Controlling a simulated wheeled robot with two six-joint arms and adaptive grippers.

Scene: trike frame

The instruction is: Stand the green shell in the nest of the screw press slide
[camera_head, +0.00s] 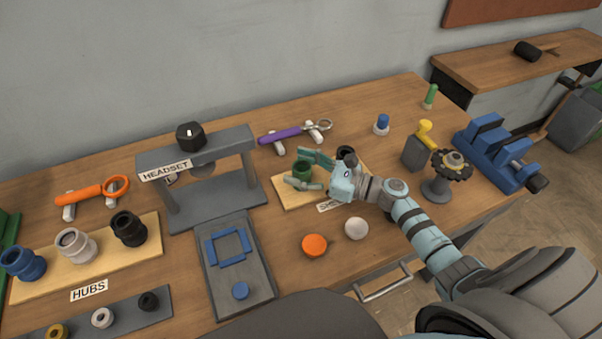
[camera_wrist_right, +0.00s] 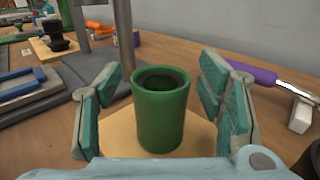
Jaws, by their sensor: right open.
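The green shell (camera_head: 302,168) stands upright on a wooden board at the middle of the table. In the right wrist view the green shell (camera_wrist_right: 160,112) is a hollow cylinder with a dark opening on top. My right gripper (camera_head: 309,172) is open, with one finger on each side of the shell; gaps show between the shell and both fingers (camera_wrist_right: 163,105). The screw press (camera_head: 195,165) is a grey frame with a black knob and a HEADSET label. Its slide (camera_head: 208,283) reaches toward the front, with a blue square nest (camera_head: 228,247) that is empty. My left gripper is out of view.
A dark shell (camera_head: 345,153) stands on the same board (camera_head: 283,196), partly behind my right gripper. An orange disc (camera_head: 314,245) and a white disc (camera_head: 356,228) lie in front. A purple-handled wrench (camera_head: 282,134) lies behind. Hubs (camera_head: 76,245) stand at left.

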